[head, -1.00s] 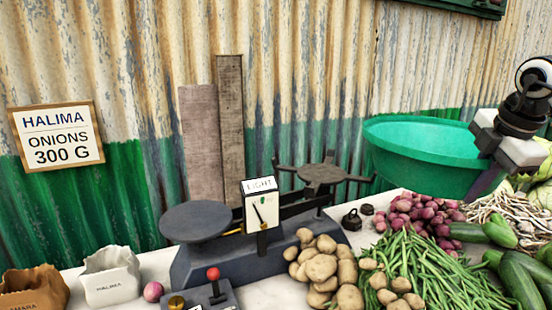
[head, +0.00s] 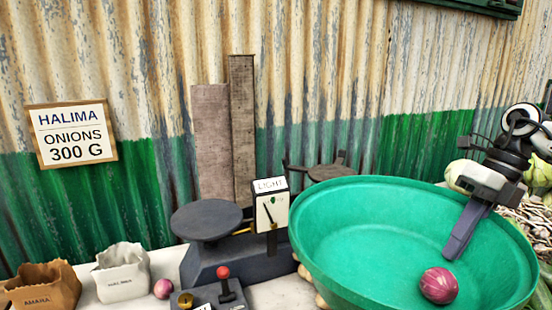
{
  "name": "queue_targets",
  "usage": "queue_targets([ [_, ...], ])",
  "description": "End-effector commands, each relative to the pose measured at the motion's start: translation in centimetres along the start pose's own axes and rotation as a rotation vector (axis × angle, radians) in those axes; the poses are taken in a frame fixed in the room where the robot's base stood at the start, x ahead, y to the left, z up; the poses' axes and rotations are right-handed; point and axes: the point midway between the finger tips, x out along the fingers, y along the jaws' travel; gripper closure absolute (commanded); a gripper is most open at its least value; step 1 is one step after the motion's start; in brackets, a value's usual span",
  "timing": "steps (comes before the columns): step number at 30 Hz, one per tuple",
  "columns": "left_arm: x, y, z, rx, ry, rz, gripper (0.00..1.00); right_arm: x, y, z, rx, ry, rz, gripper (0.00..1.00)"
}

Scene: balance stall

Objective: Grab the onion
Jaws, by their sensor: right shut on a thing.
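A red onion (head: 438,285) lies inside a large green basin (head: 340,230), near the lower right of the head view. Another onion (head: 162,289) lies on the table beside the white bag. My right gripper (head: 456,242) reaches over the basin's far right rim and is shut on the basin. One finger shows inside the basin, its tip just above the onion and apparently not gripping it; the other finger is hidden. My left gripper is not in view.
A balance with an empty dark left pan (head: 206,219) and a dial box (head: 271,205) marked LIGHT stands left of the basin. A white bag (head: 122,272) and a brown bag (head: 42,287) stand at left. The basin hides most of the vegetables.

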Motion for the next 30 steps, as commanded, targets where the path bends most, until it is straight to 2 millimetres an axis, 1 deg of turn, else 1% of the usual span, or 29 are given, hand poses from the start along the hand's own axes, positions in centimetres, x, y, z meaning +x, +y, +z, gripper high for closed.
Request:
queue_targets([
  [3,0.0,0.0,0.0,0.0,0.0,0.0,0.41,1.6,0.7,-0.9,-0.26,0.104,0.0,1.0],
  [11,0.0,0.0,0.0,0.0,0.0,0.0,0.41,5.0,1.8,-3.6,-0.838,0.332,-0.002,1.0],
  [18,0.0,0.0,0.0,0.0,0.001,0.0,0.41,8.4,2.6,-6.9,-1.424,0.561,-0.004,1.0],
  [21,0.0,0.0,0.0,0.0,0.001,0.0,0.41,9.6,2.8,-8.4,-1.646,0.648,-0.003,1.0],
  [24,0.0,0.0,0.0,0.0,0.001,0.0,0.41,10.6,3.0,-9.7,-1.837,0.721,-0.003,1.0],
  [30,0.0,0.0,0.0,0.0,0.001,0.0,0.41,12.1,3.3,-11.8,-2.122,0.831,-0.004,1.0],
])
